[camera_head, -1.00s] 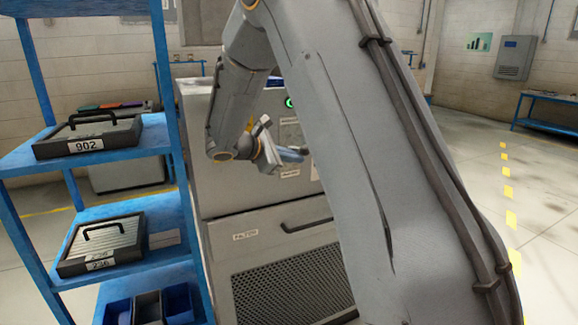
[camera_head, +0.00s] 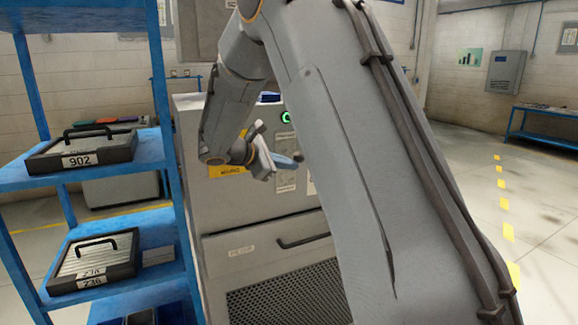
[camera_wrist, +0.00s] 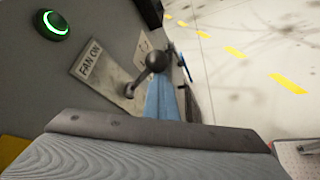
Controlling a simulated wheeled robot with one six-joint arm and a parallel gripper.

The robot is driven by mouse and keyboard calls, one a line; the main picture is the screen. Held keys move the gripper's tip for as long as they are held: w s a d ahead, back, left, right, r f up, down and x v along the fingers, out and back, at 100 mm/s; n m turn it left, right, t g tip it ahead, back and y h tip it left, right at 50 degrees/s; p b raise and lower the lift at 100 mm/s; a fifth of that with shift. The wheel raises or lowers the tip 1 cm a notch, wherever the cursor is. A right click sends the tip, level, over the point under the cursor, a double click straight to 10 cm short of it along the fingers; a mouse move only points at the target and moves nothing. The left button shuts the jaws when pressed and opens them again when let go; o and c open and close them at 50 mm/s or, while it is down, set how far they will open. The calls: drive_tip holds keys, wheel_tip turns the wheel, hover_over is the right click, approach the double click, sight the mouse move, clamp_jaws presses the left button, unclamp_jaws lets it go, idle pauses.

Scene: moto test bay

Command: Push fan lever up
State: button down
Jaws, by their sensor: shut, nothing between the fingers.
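The fan lever (camera_wrist: 156,60) shows in the wrist view as a thin metal rod with a dark ball knob. It stands out from a pale plate (camera_wrist: 97,64) marked "FAN ON" on the grey cabinet face. My gripper (camera_wrist: 164,84) is shut and empty, its blue fingers ending right by the knob, partly behind it in the picture. I cannot tell whether they touch. In the head view my gripper (camera_head: 297,158) is in front of the cabinet's control panel, below the green-lit button (camera_head: 286,117). The lever cannot be made out there, and my arm covers part of the panel.
The green-ringed button (camera_wrist: 56,23) is at upper left in the wrist view. A blue shelf rack (camera_head: 171,165) holding cases marked 902 (camera_head: 82,153) and 236 (camera_head: 94,262) stands close left of the cabinet (camera_head: 255,222). The floor at the right, with yellow dashes, is clear.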

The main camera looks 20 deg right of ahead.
drive_tip(key=shift+w+r, duration=0.1)
drive_tip(key=shift+r, duration=0.2)
wheel_tip(320, 180, down, 5)
drive_tip(key=b, duration=0.3)
drive_tip(key=a+r+b, duration=0.2)
drive_tip(key=a+r, duration=0.3)
drive_tip(key=a, duration=0.4)
drive_tip(key=shift+s+a+r, duration=0.15)
drive_tip(key=shift+s+a, duration=0.1)
drive_tip(key=s+d+f+m+g+y, duration=0.25)
drive_tip(key=s+f+m+y, duration=0.2)
drive_tip(key=s+f, duration=0.9)
drive_tip(key=s+a+f+m+y, duration=0.3)
drive_tip(key=s+f+m+y, duration=0.1)
drive_tip(key=s, duration=0.4)
drive_tip(key=s+a+f+m+y, duration=0.3)
drive_tip(key=s+f+m+y, duration=0.1)
drive_tip(key=s, duration=0.5)
drive_tip(key=shift+f+m+g, duration=0.45)
drive_tip(key=shift+f+m, duration=0.35)
drive_tip(key=shift+m, duration=0.15)
